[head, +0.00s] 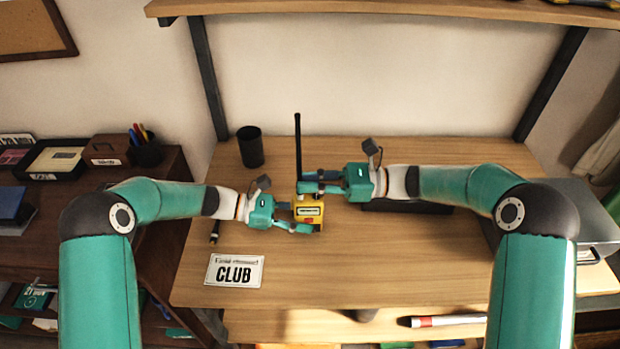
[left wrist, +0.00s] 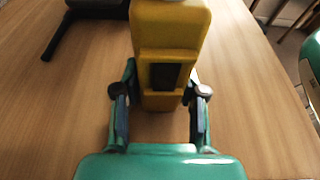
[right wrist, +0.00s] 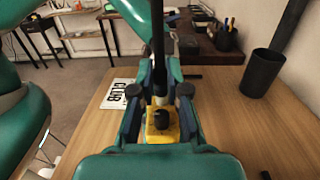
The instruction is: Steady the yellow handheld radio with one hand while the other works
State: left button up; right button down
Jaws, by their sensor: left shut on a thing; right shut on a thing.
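The yellow handheld radio (head: 309,212) stands upright on the wooden table, its black antenna (head: 298,145) pointing up. My left gripper (head: 302,229) is shut on the radio's body low down; the left wrist view shows its fingers on both sides of the yellow case (left wrist: 165,100). My right gripper (head: 312,184) is at the radio's top. In the right wrist view, its fingers (right wrist: 160,92) close around the base of the antenna (right wrist: 158,50), where a knob may be hidden. A black knob (right wrist: 161,119) shows on the radio's top, nearer the camera than the fingertips.
A CLUB card (head: 235,270) lies at the table's front left. A black cup (head: 250,147) stands at the back left. A dark flat object (head: 405,207) lies behind my right arm, and a grey metal case (head: 570,215) is at the right. The table's front middle is clear.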

jog(key=c, duration=1.1)
grip_release()
jog(key=shift+d, duration=0.1)
jog(key=d, duration=1.1)
jog(key=shift+w+d+f, duration=0.2)
jog(key=shift+d+f, duration=0.05)
jog(key=shift+d, duration=0.15)
